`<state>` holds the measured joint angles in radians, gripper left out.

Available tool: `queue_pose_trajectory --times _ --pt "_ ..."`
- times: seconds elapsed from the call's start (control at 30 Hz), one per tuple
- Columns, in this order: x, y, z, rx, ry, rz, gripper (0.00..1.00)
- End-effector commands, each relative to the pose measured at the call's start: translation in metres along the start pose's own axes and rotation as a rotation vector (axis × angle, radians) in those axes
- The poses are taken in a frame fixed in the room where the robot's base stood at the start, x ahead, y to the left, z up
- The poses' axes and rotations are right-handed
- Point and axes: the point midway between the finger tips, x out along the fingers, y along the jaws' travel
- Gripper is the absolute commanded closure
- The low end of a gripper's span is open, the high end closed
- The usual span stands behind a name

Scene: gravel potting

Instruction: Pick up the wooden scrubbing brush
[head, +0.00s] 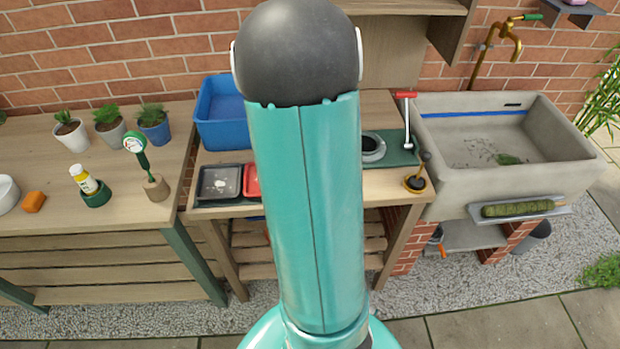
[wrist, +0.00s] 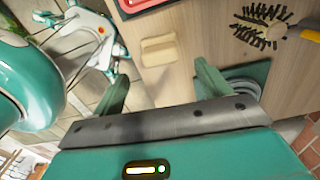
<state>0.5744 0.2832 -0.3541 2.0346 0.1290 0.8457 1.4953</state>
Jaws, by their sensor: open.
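A small pale wooden block (wrist: 158,50), which looks like the scrubbing brush, lies on the wooden bench top near its edge in the wrist view. Its bristles cannot be made out. My gripper (wrist: 160,77) is open and empty, with its two green fingers apart. The block shows just beyond the fingertips, roughly between them, and does not appear to be touched. In the head view my arm covers the middle of the bench, and neither the block nor my gripper can be seen.
A green mat with a grey ring (wrist: 243,88) lies beside my right finger. A dark spiky tool (wrist: 262,28) is farther right, and a red tray (wrist: 140,3) is beyond the block. A blue tub (head: 222,118) stands at the back; a stone sink (head: 510,180) is to the right.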

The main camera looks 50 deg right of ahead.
Motion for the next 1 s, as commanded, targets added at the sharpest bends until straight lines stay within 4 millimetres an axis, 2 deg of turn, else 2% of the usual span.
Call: queue_pose_trajectory --times 0.27,0.5,0.77,0.8,1.0 --pt "0.025 -0.001 0.003 0.000 0.000 0.002 0.24" --pt "0.060 -0.002 0.004 -0.001 0.000 0.001 0.24" --pt "0.064 -0.002 0.004 -0.002 -0.001 -0.002 0.24" --pt "0.064 -0.002 0.004 -0.002 -0.001 -0.002 0.26" --pt "0.064 -0.002 0.004 -0.002 -0.001 -0.002 0.65"
